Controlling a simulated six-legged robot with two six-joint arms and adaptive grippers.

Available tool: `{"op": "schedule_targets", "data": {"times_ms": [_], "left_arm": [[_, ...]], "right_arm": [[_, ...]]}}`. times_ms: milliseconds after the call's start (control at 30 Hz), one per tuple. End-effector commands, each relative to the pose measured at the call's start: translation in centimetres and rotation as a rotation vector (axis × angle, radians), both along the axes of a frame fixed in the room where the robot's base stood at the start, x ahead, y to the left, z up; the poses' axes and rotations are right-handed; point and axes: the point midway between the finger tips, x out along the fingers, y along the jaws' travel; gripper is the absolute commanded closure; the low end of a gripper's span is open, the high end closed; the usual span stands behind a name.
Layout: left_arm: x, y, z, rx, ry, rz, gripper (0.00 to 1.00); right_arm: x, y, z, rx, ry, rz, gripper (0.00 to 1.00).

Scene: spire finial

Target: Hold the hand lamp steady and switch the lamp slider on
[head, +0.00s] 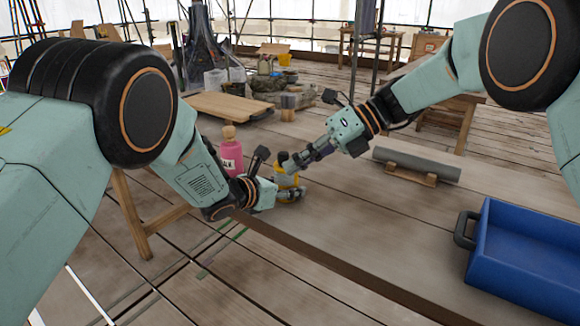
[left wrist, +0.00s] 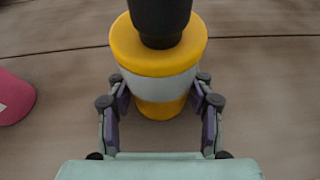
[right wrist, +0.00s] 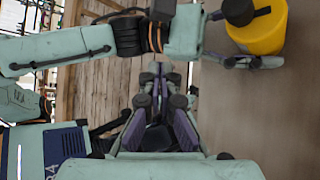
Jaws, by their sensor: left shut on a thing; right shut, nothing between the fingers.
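The hand lamp (head: 288,181) is yellow with a pale band and a black upper part. The right wrist view shows the lamp (right wrist: 262,32) at upper right. I cannot make out the lamp slider.
A pink bottle (head: 231,155) stands just left of the lamp, behind my left forearm. A blue bin (head: 525,250) is at the right. A grey pipe (head: 416,164) rests on wooden supports behind. A low wooden platform (head: 230,106) lies farther back.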

Motion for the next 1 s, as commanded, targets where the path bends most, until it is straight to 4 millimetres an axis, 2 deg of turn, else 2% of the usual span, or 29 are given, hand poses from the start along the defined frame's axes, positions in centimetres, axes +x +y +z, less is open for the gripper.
{"op": "schedule_targets", "data": {"times_ms": [267, 500, 733, 1000], "left_arm": [[0.0, 0.0, 0.0, 0.0, 0.0, 0.0, 0.84], [0.0, 0.0, 0.0, 0.0, 0.0, 0.0, 0.84], [0.0, 0.0, 0.0, 0.001, 0.001, 0.0, 0.84], [0.0, 0.0, 0.0, 0.0, 0.0, 0.0, 0.84]], "right_arm": [[-2.0, -1.2, -1.1, 0.336, 0.219, -0.267, 1.0], [-2.9, -3.6, -2.3, 0.56, 0.372, -0.554, 1.0], [-3.5, -5.6, -3.5, 0.66, 0.453, -0.745, 1.0], [-3.6, -6.1, -3.8, 0.679, 0.47, -0.79, 1.0]]}}
